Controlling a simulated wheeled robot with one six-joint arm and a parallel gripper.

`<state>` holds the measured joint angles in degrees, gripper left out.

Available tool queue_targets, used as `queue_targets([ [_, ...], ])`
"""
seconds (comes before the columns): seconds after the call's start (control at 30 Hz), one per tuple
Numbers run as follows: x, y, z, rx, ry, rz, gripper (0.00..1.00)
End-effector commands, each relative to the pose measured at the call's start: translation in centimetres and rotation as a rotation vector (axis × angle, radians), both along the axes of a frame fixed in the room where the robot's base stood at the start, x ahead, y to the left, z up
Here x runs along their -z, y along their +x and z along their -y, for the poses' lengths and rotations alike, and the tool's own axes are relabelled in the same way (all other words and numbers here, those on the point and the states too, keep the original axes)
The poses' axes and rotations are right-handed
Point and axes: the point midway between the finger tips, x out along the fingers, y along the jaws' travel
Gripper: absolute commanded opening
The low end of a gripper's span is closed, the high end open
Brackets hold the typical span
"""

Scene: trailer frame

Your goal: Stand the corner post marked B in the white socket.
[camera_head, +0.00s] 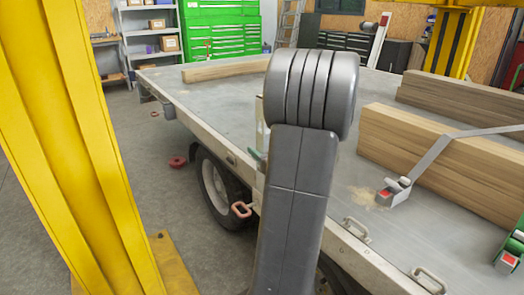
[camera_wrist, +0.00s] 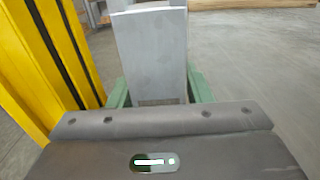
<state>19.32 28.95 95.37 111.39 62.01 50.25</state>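A flat grey metal post (camera_wrist: 152,50) stands up between the two green fingers of my gripper (camera_wrist: 160,92) in the wrist view. The fingers lie along both its sides and appear closed on it. No letter B can be read on the face that shows. In the head view my arm hides most of the gripper; only a bit of a green finger (camera_head: 257,155) shows at the arm's left edge. I cannot make out a white socket in either view.
A flatbed trailer (camera_head: 215,105) fills the middle, with timber beams (camera_head: 430,150), a grey strap with a buckle (camera_head: 394,190) and rail handles on it. A yellow lift column (camera_head: 75,130) stands close at left. Red pads lie on the floor (camera_head: 178,162). Floor at left is mostly clear.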

Motion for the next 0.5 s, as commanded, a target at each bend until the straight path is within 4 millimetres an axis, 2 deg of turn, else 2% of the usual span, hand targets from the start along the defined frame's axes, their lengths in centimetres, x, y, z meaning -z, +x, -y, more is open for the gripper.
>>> queue_targets([
  [0.03,-0.01,0.00,0.00,0.000,0.000,0.000,0.56],
  [0.07,-0.01,0.00,0.00,0.000,0.000,0.000,0.62],
  [0.37,0.13,-0.10,0.07,0.000,-0.001,-0.003,0.62],
  [0.5,0.04,-0.95,0.82,0.004,-0.001,-0.003,0.62],
])
